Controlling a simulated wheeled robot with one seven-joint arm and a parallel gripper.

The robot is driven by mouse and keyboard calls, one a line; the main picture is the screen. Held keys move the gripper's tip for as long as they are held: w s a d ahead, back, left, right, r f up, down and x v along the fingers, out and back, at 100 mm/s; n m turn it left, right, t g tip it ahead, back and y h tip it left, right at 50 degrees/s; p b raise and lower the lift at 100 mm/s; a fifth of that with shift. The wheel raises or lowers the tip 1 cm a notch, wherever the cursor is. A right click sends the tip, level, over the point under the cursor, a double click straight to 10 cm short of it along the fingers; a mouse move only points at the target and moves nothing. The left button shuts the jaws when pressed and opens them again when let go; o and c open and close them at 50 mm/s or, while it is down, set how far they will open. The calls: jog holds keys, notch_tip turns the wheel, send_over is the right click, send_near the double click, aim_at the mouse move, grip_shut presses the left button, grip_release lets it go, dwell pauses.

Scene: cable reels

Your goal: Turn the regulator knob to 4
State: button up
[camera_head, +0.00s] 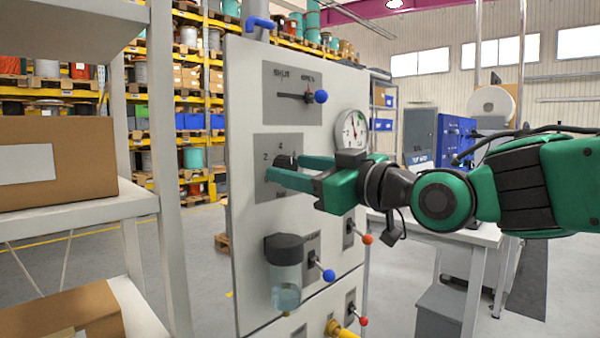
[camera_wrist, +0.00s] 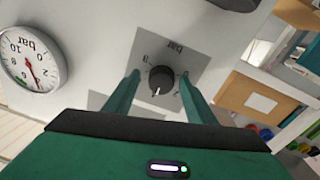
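The regulator knob (camera_head: 287,160) is black and round, on a grey plate (camera_head: 263,188) of the upright panel; "2" and "4" show on that plate. In the wrist view the knob (camera_wrist: 160,80) appears roughly upside down, with its white pointer line toward the picture's bottom, slightly left. The number at the pointer is not readable. My gripper (camera_head: 283,167) is at the plate, its green fingers on either side of the knob. In the wrist view my gripper (camera_wrist: 159,77) is open, with a small visible gap beside the knob on each side.
A round pressure gauge (camera_head: 353,130) stands right of the knob, above my gripper. A blue-knobbed lever (camera_head: 320,97) is above; a clear filter bowl (camera_head: 285,287) and more levers are below. A shelf with a cardboard box (camera_head: 60,165) stands at left.

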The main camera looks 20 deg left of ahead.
jog(key=v, duration=1)
jog(key=shift+d, duration=0.4)
jog(key=shift+s+f, duration=0.1)
jog(key=shift+f, duration=0.05)
jog(key=w+d+f+m+h, duration=0.3)
jog(key=d+f+h, duration=0.1)
jog(key=d+f, duration=0.5)
jog(key=w+d+f+m+t+h, duration=0.15)
jog(key=d+f+m+h, duration=0.35)
jog(key=d, duration=0.7)
jog(key=w+d+f+m+h, duration=0.2)
jog(key=w+d+f+h, duration=0.15)
jog(key=d+f, duration=0.6)
jog(key=s+d+f+m+g+h, duration=0.2)
jog(key=s+d+f+m, duration=0.15)
jog(key=s+d, duration=0.35)
jog(key=s+d+f+m+g+h, duration=0.25)
jog(key=s+d+f, duration=0.2)
jog(key=d, duration=0.45)
jog(key=s+d+f+m+g, duration=0.2)
jog(key=s+d+m, duration=0.1)
jog(key=s, duration=0.4)
jog(key=s+d+f+m+g, duration=0.2)
jog(key=s+d+m, duration=0.1)
jog(key=s, duration=0.4)
jog(key=shift+s+f+g, duration=0.2)
jog(key=shift+f+g, duration=0.1)
jog(key=shift+f, duration=0.1)
